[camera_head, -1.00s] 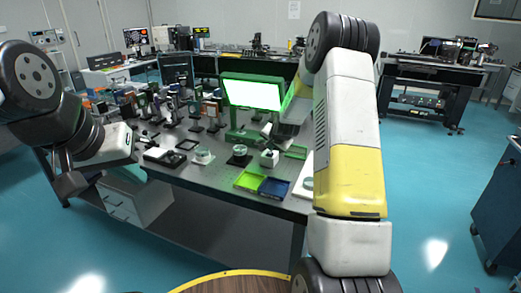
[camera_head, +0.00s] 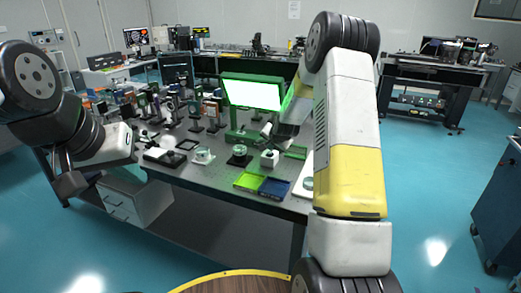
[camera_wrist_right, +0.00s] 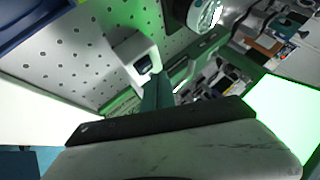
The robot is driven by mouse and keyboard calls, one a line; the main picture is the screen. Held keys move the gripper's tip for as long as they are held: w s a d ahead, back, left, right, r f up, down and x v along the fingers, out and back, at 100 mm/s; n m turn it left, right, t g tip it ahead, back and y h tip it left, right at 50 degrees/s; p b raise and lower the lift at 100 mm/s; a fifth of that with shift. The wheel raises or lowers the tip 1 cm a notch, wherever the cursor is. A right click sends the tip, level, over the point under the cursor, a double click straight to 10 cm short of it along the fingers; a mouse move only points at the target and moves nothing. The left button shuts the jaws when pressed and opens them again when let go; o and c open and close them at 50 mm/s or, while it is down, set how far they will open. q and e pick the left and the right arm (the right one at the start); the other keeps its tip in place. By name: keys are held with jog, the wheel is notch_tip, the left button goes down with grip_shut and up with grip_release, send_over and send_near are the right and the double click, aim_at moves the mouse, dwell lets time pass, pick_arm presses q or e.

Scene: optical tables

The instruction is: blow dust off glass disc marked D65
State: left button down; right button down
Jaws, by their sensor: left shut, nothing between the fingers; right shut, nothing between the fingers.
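Glass discs stand on the table, one on a pale round base (camera_head: 203,155) and one on a black base (camera_head: 239,151); another round glass piece (camera_head: 308,183) lies on a white sheet. I cannot read a D65 mark on any of them. A glass disc in a dark mount (camera_wrist_right: 205,14) shows at the top of the right wrist view. My right gripper (camera_head: 265,130) is shut and empty, just above a white block with a dark opening (camera_head: 269,159); its fingers (camera_wrist_right: 157,92) point toward that block (camera_wrist_right: 136,55). My left gripper (camera_head: 147,137) is shut and empty above the table's left side.
A green-framed lit panel (camera_head: 252,94) stands behind my right gripper. A yellow-green tray (camera_head: 249,181) and a blue tray (camera_head: 274,188) lie near the front edge. Several mounted optics (camera_head: 195,110) crowd the left rear.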

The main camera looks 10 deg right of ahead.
aim_at(270, 154)
jog(key=shift+f, duration=0.1)
dwell(0.5)
jog(key=shift+f, duration=0.3)
jog(key=shift+f, duration=0.45)
dwell(0.7)
jog(key=shift+r, duration=0.85)
jog(key=shift+r, duration=0.1)
jog(key=shift+r, duration=2.4)
